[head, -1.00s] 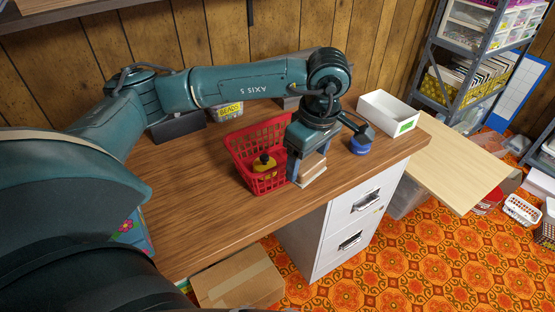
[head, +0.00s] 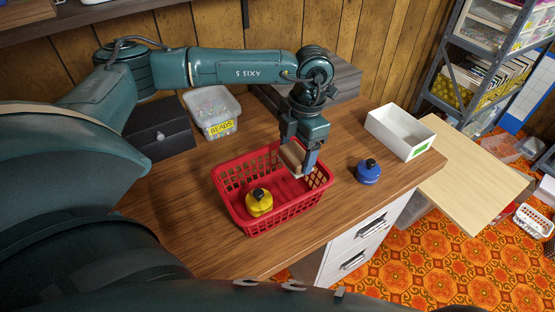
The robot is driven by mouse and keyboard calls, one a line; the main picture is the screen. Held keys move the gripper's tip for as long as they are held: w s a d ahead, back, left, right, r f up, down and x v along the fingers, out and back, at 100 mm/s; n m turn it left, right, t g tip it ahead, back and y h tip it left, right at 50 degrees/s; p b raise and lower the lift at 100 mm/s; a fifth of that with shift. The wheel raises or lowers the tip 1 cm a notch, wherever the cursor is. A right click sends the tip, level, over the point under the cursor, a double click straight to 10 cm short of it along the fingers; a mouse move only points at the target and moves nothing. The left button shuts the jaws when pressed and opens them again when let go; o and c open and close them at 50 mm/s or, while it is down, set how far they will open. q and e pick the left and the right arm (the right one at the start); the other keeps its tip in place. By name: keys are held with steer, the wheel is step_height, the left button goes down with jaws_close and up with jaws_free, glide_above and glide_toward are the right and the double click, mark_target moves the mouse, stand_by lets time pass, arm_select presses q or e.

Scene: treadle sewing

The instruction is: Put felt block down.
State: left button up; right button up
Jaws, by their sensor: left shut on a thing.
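The felt block (head: 293,156) is a tan block with a pale lower face. My left gripper (head: 300,160) points down and is shut on it, and a finger hides part of it. The block is at the right end of the red basket (head: 256,228), within its outline. I cannot tell whether it touches the basket's floor. A yellow round container with a black top (head: 259,204) sits in the left part of the basket. My right gripper is not in view.
A blue container with a black top (head: 368,173) and an open white box (head: 402,133) stand right of the basket. Behind are a clear beads tub (head: 214,113) and a black box (head: 160,134). The wooden desktop (head: 190,192) is bare left of the basket.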

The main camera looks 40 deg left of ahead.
arm_select(q)
step_height(320, 180, down, 5)
steer(key=shift+s+d+r, duration=0.1)
steer(key=shift+r, duration=0.05)
step_height(320, 180, down, 5)
steer(key=shift+r, duration=0.2)
steer(key=shift+f, duration=0.2)
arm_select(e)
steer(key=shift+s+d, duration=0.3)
arm_select(q)
steer(key=shift+f, duration=0.2)
steer(key=o, duration=1.1)
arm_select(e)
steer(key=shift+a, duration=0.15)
arm_select(q)
steer(key=shift+r, duration=0.1)
